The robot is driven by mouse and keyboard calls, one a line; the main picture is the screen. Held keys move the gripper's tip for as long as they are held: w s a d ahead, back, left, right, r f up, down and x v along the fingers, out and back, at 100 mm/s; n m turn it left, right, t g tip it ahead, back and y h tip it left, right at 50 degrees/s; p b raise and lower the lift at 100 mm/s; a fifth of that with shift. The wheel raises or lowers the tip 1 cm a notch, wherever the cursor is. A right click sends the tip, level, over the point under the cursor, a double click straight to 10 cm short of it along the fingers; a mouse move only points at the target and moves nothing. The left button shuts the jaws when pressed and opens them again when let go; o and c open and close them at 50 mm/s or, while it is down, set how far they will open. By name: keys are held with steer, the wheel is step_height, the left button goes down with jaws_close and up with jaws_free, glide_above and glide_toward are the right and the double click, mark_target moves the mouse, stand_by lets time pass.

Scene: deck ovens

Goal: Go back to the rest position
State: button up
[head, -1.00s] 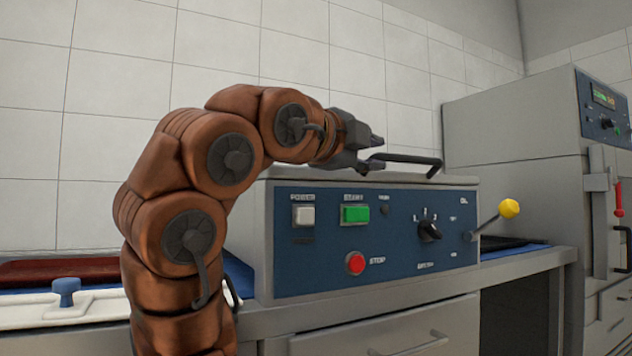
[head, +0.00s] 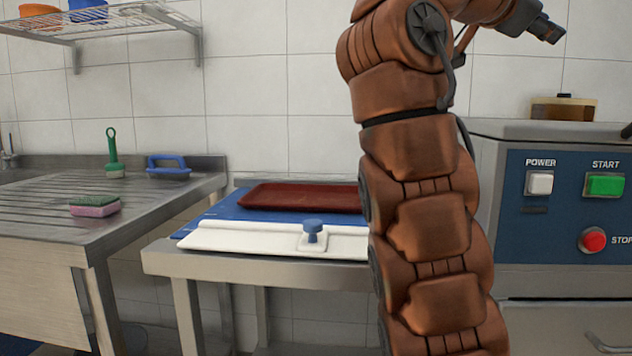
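My gripper (head: 548,30) is at the upper right of the head view, at the end of my raised copper-coloured arm. It is in the air above the oven unit and seems to touch nothing. Its fingers are seen from the side and are small, so I cannot tell whether they are open or shut. The oven unit (head: 520,230) stands at the right, with a white power button (head: 540,183), a green start button (head: 605,185) and a red stop button (head: 592,240) on its blue panel.
Left of my arm, a steel table (head: 260,268) bears a blue mat (head: 225,210), a dark red tray (head: 300,197) and a white board (head: 260,238) with a blue knob. Further left, a draining counter (head: 60,218) holds a sponge (head: 95,206) and brushes. A wire shelf (head: 130,20) hangs above.

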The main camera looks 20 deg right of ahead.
steer(key=w+a+n+t+y+p, duration=0.3)
steer(key=w+n+y+p, duration=0.1)
steer(key=w+n+p, duration=0.65)
steer(key=a+f+n+y+p, duration=0.5)
steer(key=a+f+n+p, duration=0.25)
steer(key=f+p, duration=0.25)
steer(key=s+a+f+n+g+y+p, duration=0.3)
steer(key=s+a+f+p, duration=0.4)
steer(key=s+a, duration=0.4)
steer(key=s+a+f+n+g+y+p, duration=0.3)
steer(key=s+a+f+p, duration=0.5)
steer(key=s+a, duration=0.3)
steer(key=s+n+y+p, duration=0.1)
steer(key=s+y, duration=0.1)
steer(key=s, duration=0.1)
steer(key=shift+s+f+g+p, duration=0.25)
steer(key=shift+g+p, duration=0.05)
steer(key=shift+p, duration=0.05)
